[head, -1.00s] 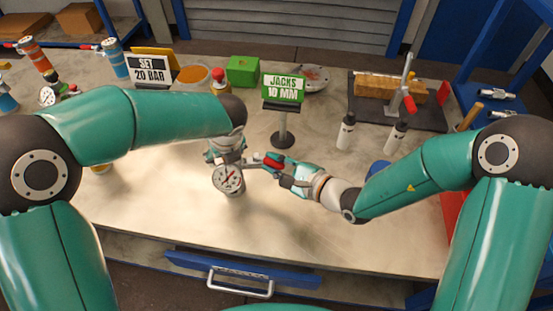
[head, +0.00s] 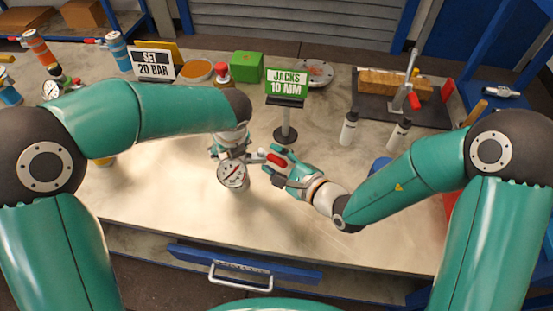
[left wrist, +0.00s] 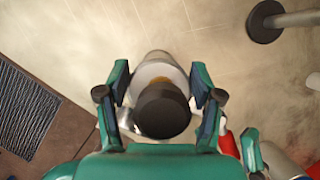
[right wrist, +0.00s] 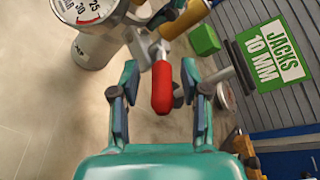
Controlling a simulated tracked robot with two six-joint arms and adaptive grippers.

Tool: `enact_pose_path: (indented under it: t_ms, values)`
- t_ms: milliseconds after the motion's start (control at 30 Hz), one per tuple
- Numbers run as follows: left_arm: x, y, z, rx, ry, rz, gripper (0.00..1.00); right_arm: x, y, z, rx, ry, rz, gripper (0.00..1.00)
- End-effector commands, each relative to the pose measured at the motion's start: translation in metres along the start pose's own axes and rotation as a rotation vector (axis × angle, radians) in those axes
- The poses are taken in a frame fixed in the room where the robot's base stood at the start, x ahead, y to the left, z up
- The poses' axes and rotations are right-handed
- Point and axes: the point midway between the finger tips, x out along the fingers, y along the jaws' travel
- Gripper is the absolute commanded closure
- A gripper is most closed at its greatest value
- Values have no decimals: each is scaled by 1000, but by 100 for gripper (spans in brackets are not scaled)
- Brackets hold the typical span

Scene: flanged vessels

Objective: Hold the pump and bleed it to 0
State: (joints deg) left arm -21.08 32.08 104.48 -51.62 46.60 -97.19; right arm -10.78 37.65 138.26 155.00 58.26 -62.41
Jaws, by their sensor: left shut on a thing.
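The pump has a silvery body (head: 216,152) with a white-faced gauge (head: 232,174) and stands upright on the bench. The gauge needle is too small to read; the right wrist view shows only part of its dial (right wrist: 88,8). My left gripper (left wrist: 158,78) is shut on the pump's body from above, around a dark round cap (left wrist: 162,110). A red handle (right wrist: 162,88) projects from the pump's fitting. My right gripper (right wrist: 160,95) is open, its fingers on either side of this handle with gaps visible. It shows at the pump's right in the head view (head: 271,164).
A green JACKS 10 MM sign (head: 287,82) stands on a post just behind my right gripper. A SET 20 BAR sign (head: 154,62), a green box (head: 247,65) and white bottles (head: 348,129) stand farther back. The front bench surface (head: 150,205) is clear.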

Motion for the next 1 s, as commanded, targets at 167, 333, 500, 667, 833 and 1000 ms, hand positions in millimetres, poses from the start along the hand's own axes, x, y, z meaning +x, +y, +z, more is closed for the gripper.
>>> enact_pose_path:
  t_ms: [167,333,500,667,833,1000]
  values:
    - [0,2,1,-1,0,4,91,0,0,-1,2,3,0,54]
    - [0,2,1,-2,-1,5,91,-2,-5,2,1,3,-2,54]
    - [1,2,1,-2,-1,6,91,-8,-21,17,0,1,-6,54]
    - [1,3,1,-1,0,8,92,-16,-44,38,-2,-3,-11,54]
    - [2,3,0,0,1,9,92,-23,-62,55,-1,-2,-8,54]
    - [2,3,0,-1,2,9,92,-26,-70,63,1,0,-3,54]
